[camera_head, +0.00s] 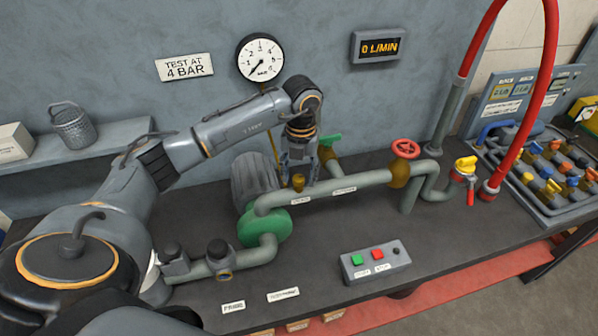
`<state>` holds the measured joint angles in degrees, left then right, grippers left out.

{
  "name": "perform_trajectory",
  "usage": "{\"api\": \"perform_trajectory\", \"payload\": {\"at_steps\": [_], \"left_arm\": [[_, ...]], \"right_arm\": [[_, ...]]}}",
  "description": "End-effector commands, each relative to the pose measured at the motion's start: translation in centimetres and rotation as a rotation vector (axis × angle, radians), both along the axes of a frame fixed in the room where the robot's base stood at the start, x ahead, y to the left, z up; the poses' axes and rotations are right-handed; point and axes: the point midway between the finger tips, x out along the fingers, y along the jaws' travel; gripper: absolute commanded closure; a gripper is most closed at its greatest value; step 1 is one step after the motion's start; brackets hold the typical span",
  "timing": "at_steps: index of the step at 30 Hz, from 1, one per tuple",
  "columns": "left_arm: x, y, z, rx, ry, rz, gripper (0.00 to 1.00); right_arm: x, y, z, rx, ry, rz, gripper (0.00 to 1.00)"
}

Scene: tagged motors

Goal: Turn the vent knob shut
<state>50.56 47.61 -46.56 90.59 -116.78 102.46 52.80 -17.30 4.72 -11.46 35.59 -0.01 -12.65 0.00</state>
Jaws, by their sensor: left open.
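A small brass knob (298,183) sits on top of the grey pipe (345,185), above the green pump casing (265,228). It looks like the vent knob, but the small labels on the pipe are too small to read. My left gripper (298,176) points down right over this knob, open, with its fingers about the knob's sides. I cannot tell whether the fingers touch it. The knob's upper part and the pipe behind are partly hidden by the gripper. My right gripper is not in view.
A green-handled valve (330,140) stands close behind the gripper, and a red handwheel (405,149) to its right. A button box (375,261) is in front. The gauge (259,58) needle points lower left; the display (378,47) reads 0 L/MIN. The front bench is mostly clear.

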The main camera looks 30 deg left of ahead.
Motion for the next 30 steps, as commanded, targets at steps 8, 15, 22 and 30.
{"api": "perform_trajectory", "payload": {"at_steps": [8,15,22,30], "left_arm": [[0.0,0.0,0.0,0.000,0.001,-0.001,0.74],[0.0,0.0,0.0,0.000,0.001,-0.001,1.00],[0.0,0.0,-0.1,0.000,0.000,-0.036,1.00],[0.0,0.1,-0.3,0.001,0.000,-0.192,1.00]], "right_arm": [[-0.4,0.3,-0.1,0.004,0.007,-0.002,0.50],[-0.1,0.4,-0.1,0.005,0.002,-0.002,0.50],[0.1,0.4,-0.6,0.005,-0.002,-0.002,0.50],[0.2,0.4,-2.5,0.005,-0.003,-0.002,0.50]]}}
